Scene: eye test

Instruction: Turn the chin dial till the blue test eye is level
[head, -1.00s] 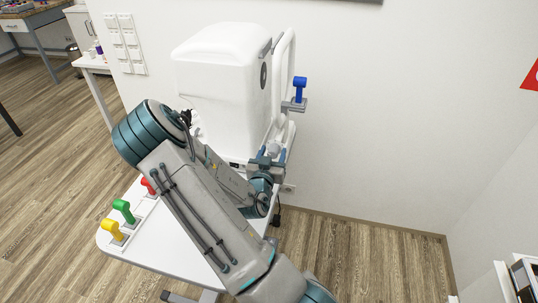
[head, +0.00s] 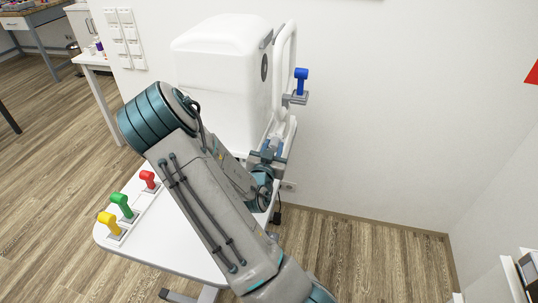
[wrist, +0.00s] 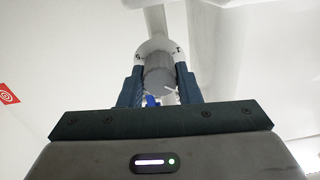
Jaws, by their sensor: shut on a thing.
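The blue test eye (head: 301,79) stands on a small grey bracket (head: 295,99) at the right of the white eye-test machine (head: 218,80). My gripper (head: 268,155) is low at the machine's front frame, below the blue eye; my arm partly hides it in the head view. In the wrist view my gripper's two dark fingers (wrist: 159,88) are shut on the grey chin dial (wrist: 158,76), one on each side. A white plate with small marks is behind the dial. A small blue piece (wrist: 152,101) shows just below the dial. I cannot tell whether the eye is exactly level.
The white table (head: 187,240) carries a yellow (head: 109,223), a green (head: 121,204) and a red peg-shaped piece (head: 149,179) in a row at its left edge. A wall stands close behind the machine.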

